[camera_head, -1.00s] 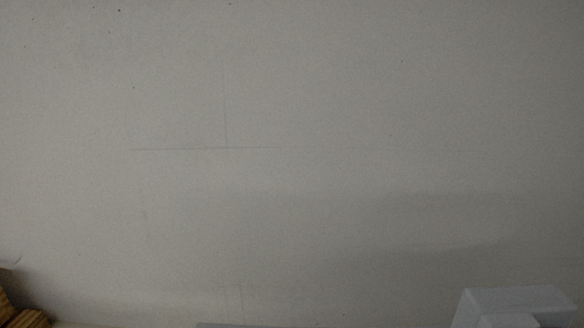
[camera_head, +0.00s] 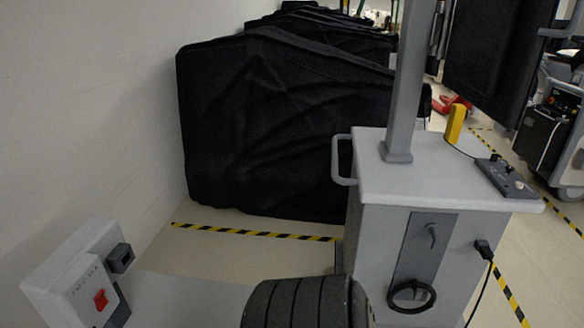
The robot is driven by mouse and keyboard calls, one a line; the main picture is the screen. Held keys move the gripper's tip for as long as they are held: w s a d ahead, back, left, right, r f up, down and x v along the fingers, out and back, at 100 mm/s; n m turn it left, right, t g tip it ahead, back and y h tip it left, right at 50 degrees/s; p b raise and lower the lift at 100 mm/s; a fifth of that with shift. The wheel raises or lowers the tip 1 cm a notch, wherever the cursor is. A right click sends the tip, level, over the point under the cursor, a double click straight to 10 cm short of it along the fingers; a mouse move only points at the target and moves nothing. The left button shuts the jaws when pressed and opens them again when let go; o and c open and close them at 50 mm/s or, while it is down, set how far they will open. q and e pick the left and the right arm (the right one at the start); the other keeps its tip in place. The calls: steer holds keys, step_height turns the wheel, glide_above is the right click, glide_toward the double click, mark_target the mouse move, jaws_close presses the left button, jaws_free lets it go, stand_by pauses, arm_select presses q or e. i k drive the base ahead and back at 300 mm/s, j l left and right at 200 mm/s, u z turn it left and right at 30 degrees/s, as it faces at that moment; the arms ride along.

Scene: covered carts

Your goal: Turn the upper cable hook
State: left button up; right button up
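The upper cable hook (camera_head: 432,236) is a small grey hook near the top of a dark grey panel (camera_head: 423,262). The panel is on the front of a light grey cart (camera_head: 375,230). A lower hook (camera_head: 405,289) sits further down the panel, with a black ring-like loop (camera_head: 412,306) at it. The upper hook looks bare, but it is small and its exact angle is hard to tell. Neither of my grippers is in view.
A black plug (camera_head: 483,248) with a cable is on the cart's front right. A handle (camera_head: 342,160) sticks out at its left. A box with a red switch (camera_head: 101,299) is at lower left. Black covered carts (camera_head: 270,125) stand behind. Yellow-black tape (camera_head: 250,233) marks the floor.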

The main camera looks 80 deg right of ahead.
mark_target(432, 229)
steer(key=z, duration=0.5)
steer(key=k+l+z, duration=0.1)
steer(key=z, duration=0.9)
steer(key=l+z, duration=0.1)
steer(key=z, duration=0.35)
steer(key=l+z, duration=0.1)
steer(key=z, duration=0.4)
steer(key=l+z, duration=0.1)
steer(key=z, duration=0.4)
steer(key=l+z, duration=0.1)
steer(key=z, duration=0.4)
